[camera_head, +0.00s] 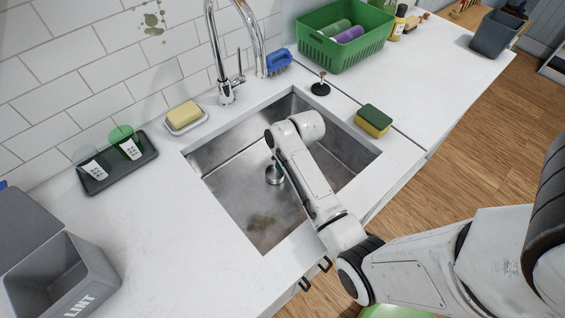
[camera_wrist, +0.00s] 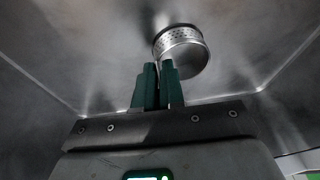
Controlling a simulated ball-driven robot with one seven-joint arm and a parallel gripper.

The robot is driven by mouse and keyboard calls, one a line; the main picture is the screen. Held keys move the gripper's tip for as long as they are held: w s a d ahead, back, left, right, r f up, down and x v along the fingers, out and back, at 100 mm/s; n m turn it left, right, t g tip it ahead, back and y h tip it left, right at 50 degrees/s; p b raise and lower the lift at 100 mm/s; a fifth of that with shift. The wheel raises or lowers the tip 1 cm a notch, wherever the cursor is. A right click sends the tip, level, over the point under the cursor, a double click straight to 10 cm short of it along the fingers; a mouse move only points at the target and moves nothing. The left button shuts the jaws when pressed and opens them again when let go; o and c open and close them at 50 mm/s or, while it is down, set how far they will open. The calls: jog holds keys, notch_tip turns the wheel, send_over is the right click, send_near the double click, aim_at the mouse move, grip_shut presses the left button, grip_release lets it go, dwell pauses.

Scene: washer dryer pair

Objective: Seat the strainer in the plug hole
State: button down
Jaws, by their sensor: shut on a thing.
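The strainer (camera_head: 274,175) is a small silver metal cup in the steel sink (camera_head: 225,180), below my wrist. In the wrist view the strainer (camera_wrist: 181,48) shows a perforated band and a shiny side. My gripper (camera_wrist: 159,66) has dark green fingers, close together and shut on the strainer's near edge. In the head view my gripper (camera_head: 278,160) is mostly hidden by my arm. The plug hole cannot be made out. I cannot tell whether the strainer touches the sink floor.
Sink walls surround my gripper. A brownish stain (camera_head: 262,222) marks the sink floor. A tap (camera_head: 226,90) stands behind; a black plug (camera_head: 320,88) and a sponge (camera_head: 373,121) lie near the right rim. Soap (camera_head: 184,115) and a cup tray (camera_head: 117,168) stand left.

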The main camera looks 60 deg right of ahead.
jog(key=shift+f, duration=0.25)
jog(key=shift+f, duration=0.15)
jog(key=c, duration=1.2)
grip_release()
jog(key=shift+c, duration=0.2)
jog(key=v, duration=1.2)
